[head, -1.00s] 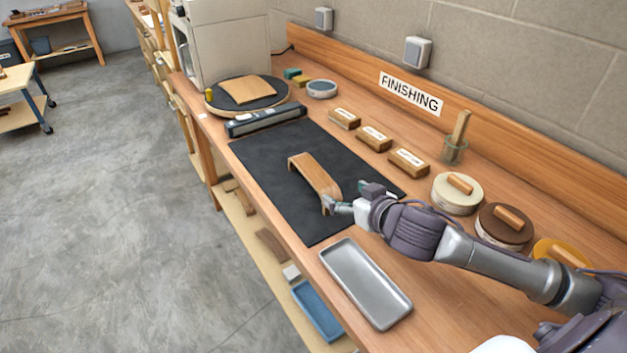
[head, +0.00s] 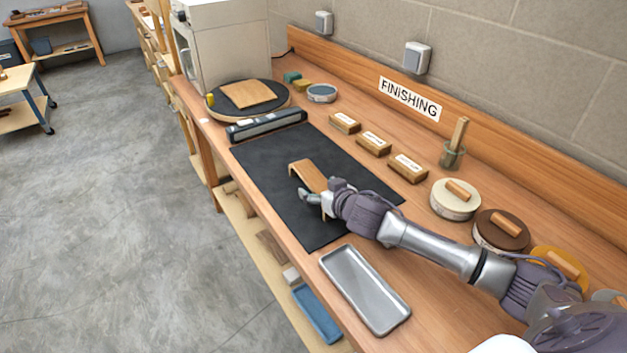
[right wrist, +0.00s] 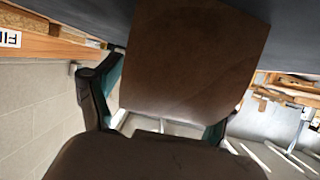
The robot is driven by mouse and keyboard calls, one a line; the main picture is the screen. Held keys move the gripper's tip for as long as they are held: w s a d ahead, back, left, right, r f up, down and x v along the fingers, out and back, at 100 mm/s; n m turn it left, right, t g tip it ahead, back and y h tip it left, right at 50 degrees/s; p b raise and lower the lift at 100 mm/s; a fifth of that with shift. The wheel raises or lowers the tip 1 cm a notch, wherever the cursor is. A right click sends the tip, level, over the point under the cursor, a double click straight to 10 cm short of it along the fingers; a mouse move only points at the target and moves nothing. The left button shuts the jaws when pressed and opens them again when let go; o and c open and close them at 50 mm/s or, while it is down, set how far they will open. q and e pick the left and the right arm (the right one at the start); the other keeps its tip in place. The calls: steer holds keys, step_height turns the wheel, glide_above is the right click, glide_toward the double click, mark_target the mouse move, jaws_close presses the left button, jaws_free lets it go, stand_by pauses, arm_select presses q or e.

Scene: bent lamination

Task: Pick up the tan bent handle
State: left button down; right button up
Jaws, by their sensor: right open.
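The tan bent handle (head: 307,174) is an arched wooden strip standing on the black mat (head: 270,178). My right gripper (head: 318,190) is open over the near half of the handle, with a finger showing to either side of it; it hides part of that half. In the right wrist view, a broad brown wooden face of the handle (right wrist: 195,55) fills the middle, between the two spread fingers. Whether the fingers touch the handle cannot be told. My left gripper is not in view.
A grey metal tray (head: 366,290) lies just in front of the mat. Several labelled blocks (head: 374,143) and round tins (head: 455,199) line the back of the bench. A turntable (head: 249,98) stands at the far end. The mat's left part is clear.

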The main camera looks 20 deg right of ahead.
steer(key=c, duration=1)
steer(key=shift+r, duration=0.15)
steer(key=r, duration=0.4)
steer(key=shift+s+d+b, duration=0.1)
steer(key=shift+d+b, duration=0.1)
steer(key=shift+b, duration=0.15)
steer(key=s+d+r+b, duration=0.2)
steer(key=s+d+r, duration=0.4)
steer(key=s+d, duration=0.1)
steer(key=shift+v, duration=0.95)
